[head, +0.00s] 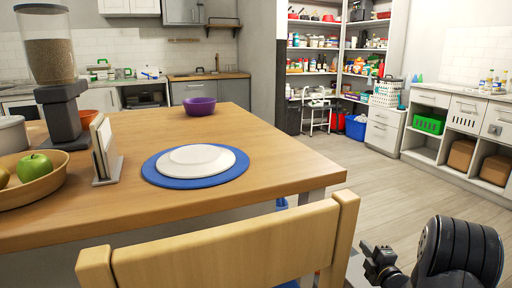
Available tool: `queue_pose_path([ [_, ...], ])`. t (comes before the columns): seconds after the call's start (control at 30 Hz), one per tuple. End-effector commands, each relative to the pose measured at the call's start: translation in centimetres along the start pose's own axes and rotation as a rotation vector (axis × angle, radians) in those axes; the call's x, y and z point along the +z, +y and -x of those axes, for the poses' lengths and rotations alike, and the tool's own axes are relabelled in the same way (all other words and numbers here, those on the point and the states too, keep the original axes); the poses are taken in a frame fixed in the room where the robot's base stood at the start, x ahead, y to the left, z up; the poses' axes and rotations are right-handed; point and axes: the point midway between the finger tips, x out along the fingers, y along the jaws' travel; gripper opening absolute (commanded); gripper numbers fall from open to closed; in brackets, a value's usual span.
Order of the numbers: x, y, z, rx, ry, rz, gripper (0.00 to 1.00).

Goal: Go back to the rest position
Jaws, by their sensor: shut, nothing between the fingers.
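My gripper (378,262) shows at the bottom right of the head view, at the end of my dark arm. It is shut and holds nothing. It is low, to the right of the wooden chair's back, and apart from the table. The lower part of my arm is cut off by the picture's edge.
A wooden table (270,140) fills the left, bearing a dispenser (62,108), a fruit bowl (30,190), a purple bowl (200,106) and a white plate on a blue mat (153,179). A chair (225,250) stands in front. Floor (385,180) is clear at right.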

Motion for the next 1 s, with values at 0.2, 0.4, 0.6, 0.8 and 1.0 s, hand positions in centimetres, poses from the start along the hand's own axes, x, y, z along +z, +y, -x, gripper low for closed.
queue_pose_path([
  [0.2, -2.3, -0.7, 0.6, 0.028, 0.001, 0.114, 0.00],
  [0.4, -4.3, -1.3, 1.1, 0.054, 0.001, 0.219, 0.00],
  [0.6, -5.6, -1.9, 1.4, 0.073, 0.000, 0.296, 0.00],
  [0.8, -6.2, -2.2, 1.6, 0.082, 0.000, 0.330, 0.00],
  [1.0, -6.2, -2.2, 1.6, 0.083, -0.001, 0.334, 0.00],
])
